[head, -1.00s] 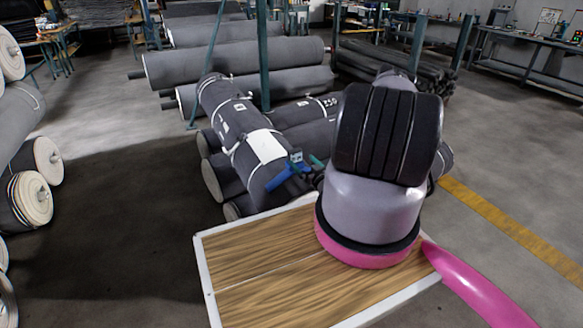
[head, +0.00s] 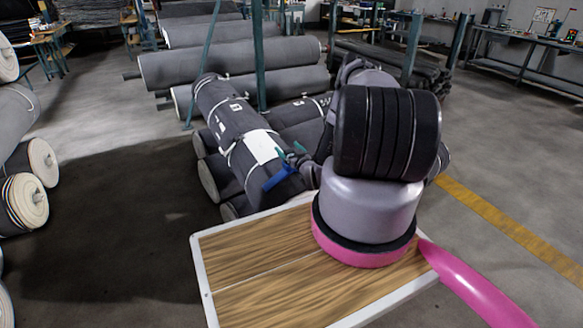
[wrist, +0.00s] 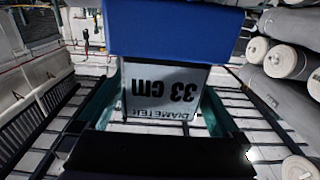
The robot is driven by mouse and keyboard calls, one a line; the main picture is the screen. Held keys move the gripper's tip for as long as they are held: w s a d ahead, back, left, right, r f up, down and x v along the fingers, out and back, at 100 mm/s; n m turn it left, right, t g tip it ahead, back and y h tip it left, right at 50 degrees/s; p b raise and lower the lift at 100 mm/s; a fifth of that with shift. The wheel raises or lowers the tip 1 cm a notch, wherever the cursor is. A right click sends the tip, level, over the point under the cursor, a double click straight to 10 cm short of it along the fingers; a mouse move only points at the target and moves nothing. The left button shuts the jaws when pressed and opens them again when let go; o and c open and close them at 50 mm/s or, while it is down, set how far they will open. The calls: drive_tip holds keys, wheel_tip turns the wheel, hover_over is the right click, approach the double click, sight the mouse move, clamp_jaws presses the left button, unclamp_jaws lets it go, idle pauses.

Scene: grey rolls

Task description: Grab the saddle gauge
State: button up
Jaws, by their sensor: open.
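The saddle gauge (head: 279,179) is a small blue piece at the near end of a dark grey roll (head: 232,125) with a white label. In the wrist view it is a blue block (wrist: 175,30) with a grey plate (wrist: 165,92) reading "33 cm DIAMETER" upside down. My gripper (head: 289,152) is at the gauge's upper part, its teal fingers open. In the wrist view, the fingers of my gripper (wrist: 163,75) stand on either side of the plate. Small gaps seem to show beside it; contact is unclear. My arm hides part of the roll's right side.
More grey rolls (head: 230,62) lie stacked behind, next to a thin green post (head: 259,55). Other rolls (head: 25,200) lie at the left. Workbenches (head: 525,60) stand at the back right. The floor at the left front is clear.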

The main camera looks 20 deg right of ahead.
clamp_jaws()
